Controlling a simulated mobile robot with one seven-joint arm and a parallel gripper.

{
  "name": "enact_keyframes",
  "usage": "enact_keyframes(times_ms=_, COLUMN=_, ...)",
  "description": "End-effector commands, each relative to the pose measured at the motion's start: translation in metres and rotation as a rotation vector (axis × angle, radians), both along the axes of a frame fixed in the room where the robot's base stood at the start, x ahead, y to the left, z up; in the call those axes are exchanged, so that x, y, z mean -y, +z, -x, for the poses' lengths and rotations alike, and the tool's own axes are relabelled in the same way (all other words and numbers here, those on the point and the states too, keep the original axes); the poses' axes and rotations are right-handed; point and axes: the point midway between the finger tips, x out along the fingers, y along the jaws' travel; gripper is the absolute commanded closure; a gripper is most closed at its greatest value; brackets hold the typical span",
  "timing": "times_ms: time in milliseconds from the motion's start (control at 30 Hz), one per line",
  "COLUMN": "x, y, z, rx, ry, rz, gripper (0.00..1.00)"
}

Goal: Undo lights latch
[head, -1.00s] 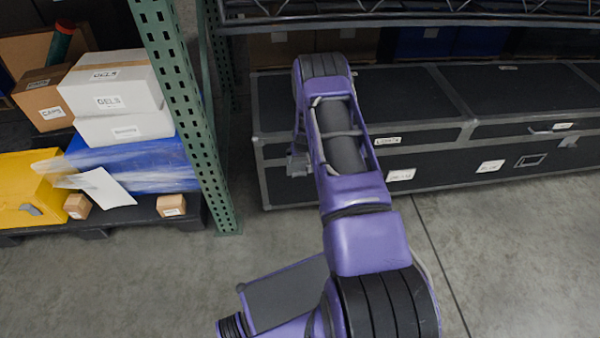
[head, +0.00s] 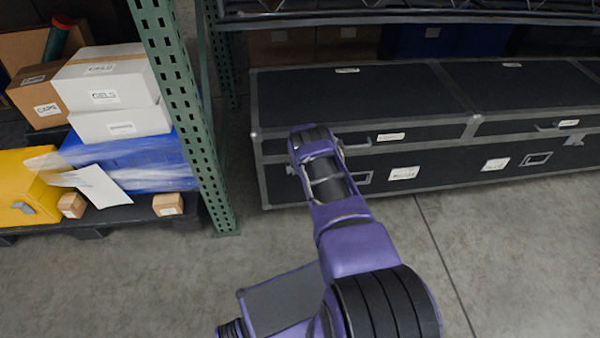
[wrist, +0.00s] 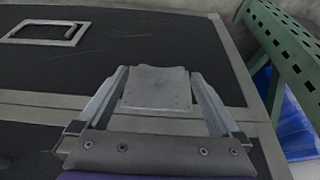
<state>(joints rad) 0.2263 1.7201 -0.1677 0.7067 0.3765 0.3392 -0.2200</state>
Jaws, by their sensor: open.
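The left long black case (head: 345,95) has grey metal edging and a white label (head: 390,137) on its lid front, too small to read surely. In the wrist view, a grey latch plate (wrist: 158,88) lies across the light seam band of the case front (wrist: 60,98). My gripper (wrist: 158,74) is open, with one finger on each side of the plate. I cannot tell whether the fingers touch it. The latch looks flat against the case. In the head view my arm's end hides this latch and most of the gripper.
A second black case (head: 530,90) adjoins on the right. A green rack post (head: 180,110) stands left of the cases, also at right in the wrist view (wrist: 285,45). A loaded dark pallet (head: 120,215) is further left. A rack shelf (head: 400,17) overhangs behind. The floor in front is clear.

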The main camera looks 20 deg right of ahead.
Motion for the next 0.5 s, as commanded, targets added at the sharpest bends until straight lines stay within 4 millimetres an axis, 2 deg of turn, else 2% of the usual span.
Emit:
enact_keyframes(times_ms=367, x=0.0001, y=-0.0036, z=-0.0013, rx=-0.001, ry=0.000, rz=0.000, gripper=0.00)
enact_keyframes(times_ms=500, x=0.0001, y=-0.0035, z=-0.0013, rx=-0.001, ry=0.000, rz=0.000, gripper=0.23)
